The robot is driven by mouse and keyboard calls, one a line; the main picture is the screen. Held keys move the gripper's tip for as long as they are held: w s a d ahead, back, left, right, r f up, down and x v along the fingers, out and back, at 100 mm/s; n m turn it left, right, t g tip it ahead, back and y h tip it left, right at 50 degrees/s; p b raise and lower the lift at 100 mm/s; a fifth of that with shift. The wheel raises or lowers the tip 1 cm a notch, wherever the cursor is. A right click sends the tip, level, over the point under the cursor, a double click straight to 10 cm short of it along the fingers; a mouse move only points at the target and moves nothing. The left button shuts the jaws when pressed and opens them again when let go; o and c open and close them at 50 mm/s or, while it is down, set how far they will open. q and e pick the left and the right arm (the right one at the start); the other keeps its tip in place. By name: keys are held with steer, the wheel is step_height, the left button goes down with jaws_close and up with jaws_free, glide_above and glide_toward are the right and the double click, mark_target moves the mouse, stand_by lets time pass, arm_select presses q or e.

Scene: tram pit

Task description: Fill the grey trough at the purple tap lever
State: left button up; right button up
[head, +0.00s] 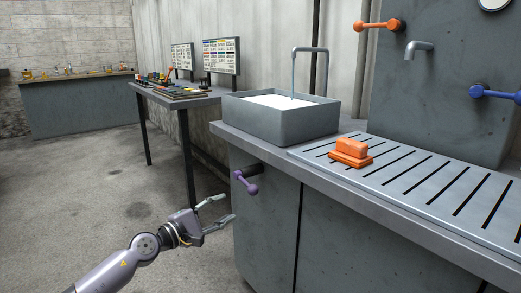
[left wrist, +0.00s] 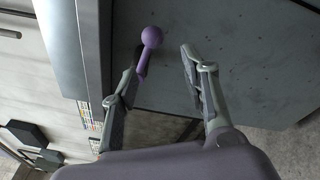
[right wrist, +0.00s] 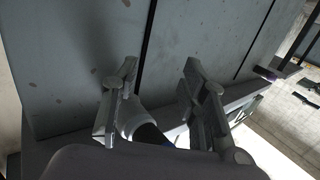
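The grey trough (head: 282,125) stands on the counter with pale water in it, its surface below the rim. A thin stream falls into it from a bent spout (head: 311,50). The purple tap lever (head: 247,183) sticks out of the cabinet front below the trough, its ball end low and to the right. My left gripper (head: 226,209) is open and empty just below and left of the lever. In the left wrist view the lever's ball (left wrist: 152,37) shows beyond the fingertips, nearer the left finger. My right gripper (right wrist: 160,66) is open and empty, facing a grey panelled surface.
An orange block (head: 350,150) lies on the slotted drainboard (head: 420,185) right of the trough. Orange (head: 378,25) and blue (head: 493,92) levers and another spout (head: 418,47) are on the grey tank. A side table (head: 180,97) with small items stands behind. The floor at left is clear.

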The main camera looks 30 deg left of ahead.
mark_target(246, 183)
arm_select(q)
steer(key=shift+s+a+f+n+g+p, duration=0.15)
steer(key=shift+a+f+n+g+p, duration=0.2)
steer(key=shift+a+n, duration=0.25)
steer(key=shift+s+a+f+n+g+p, duration=0.15)
steer(key=shift+a+f+n+g+p, duration=0.15)
steer(key=shift+a+n+p, duration=0.25)
steer(key=shift+c, duration=1.2)
steer(key=a+n, duration=0.1)
steer(key=a+n+g+p, duration=0.1)
steer(key=s+a+f+n, duration=0.1)
steer(key=shift+n, duration=0.25)
steer(key=c, duration=0.6)
jaws_close()
steer(key=w+d+p, duration=0.1)
steer(key=w+d, duration=0.3)
steer(key=w, duration=0.6)
steer(key=shift+w+d+r, duration=0.15)
steer(key=shift+d+r, duration=0.25)
steer(key=shift+r, duration=0.05)
arm_select(e)
steer(key=s+d+f+g+h, duration=0.1)
steer(key=s+d+f+g, duration=0.1)
steer(key=s+f+g, duration=0.3)
steer(key=s+d+f+g+h, duration=0.2)
steer(key=s+d+f+g, duration=0.1)
steer(key=s+f+g, duration=0.3)
steer(key=shift+s+d+f+m, duration=0.25)
steer(key=shift+s+f+m, duration=0.15)
steer(key=shift+s+f, duration=0.95)
